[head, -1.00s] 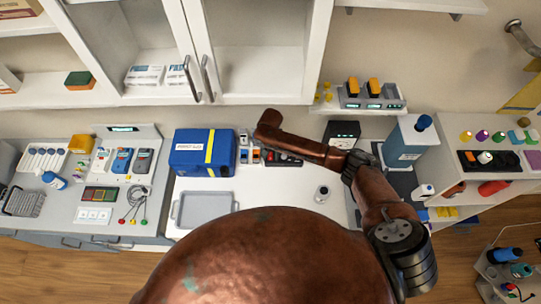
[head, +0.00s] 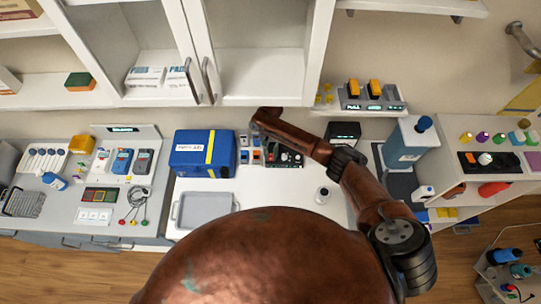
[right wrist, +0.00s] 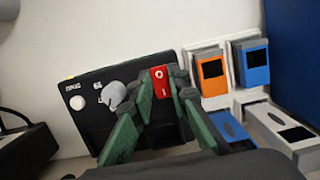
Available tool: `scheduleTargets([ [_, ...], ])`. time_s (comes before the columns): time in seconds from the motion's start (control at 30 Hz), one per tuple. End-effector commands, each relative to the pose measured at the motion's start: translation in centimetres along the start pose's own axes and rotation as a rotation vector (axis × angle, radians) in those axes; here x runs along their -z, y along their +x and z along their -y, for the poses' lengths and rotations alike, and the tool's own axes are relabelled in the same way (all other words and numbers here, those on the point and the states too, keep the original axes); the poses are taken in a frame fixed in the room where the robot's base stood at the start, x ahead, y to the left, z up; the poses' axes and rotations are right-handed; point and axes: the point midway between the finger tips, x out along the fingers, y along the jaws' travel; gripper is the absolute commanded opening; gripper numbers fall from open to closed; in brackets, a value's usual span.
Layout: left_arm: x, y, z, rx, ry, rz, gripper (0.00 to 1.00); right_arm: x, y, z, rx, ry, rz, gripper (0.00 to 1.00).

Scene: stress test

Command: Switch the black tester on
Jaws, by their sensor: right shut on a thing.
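The black tester (head: 287,158) stands on the white worktop against the wall, right of the blue case, partly covered by my right forearm in the head view. In the right wrist view the tester (right wrist: 90,110) has a grey knob, a white button and a red rocker switch (right wrist: 162,82) marked O and I. My right gripper (right wrist: 163,97) has its green fingers on either side of the red switch and is shut on it. Which side of the switch is pressed in, I cannot tell. My left gripper is not in view.
Orange and blue small devices (right wrist: 212,72) stand close beside the tester. The blue case (head: 205,153) is left of them.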

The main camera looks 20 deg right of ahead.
Motion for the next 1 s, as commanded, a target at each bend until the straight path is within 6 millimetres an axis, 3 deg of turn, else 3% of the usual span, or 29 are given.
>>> scheduleTargets([
  [0.2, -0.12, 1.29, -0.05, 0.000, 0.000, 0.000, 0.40, 0.38, 0.11, 0.00, 0.000, 0.002, 0.090, 0.00],
  [0.6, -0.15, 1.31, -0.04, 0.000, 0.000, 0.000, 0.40, 0.20, -0.01, -0.02, 0.001, -0.001, 0.111, 0.00],
  [0.63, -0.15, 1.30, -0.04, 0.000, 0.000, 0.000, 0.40, 0.21, -0.01, -0.02, 0.001, -0.001, 0.111, 0.18],
  [0.87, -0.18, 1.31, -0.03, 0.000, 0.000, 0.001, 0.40, 0.25, -0.03, 0.00, 0.001, -0.001, 0.109, 0.33],
  [1.0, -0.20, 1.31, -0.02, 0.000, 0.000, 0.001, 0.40, 0.27, -0.04, 0.00, 0.002, -0.001, 0.108, 0.33],
])
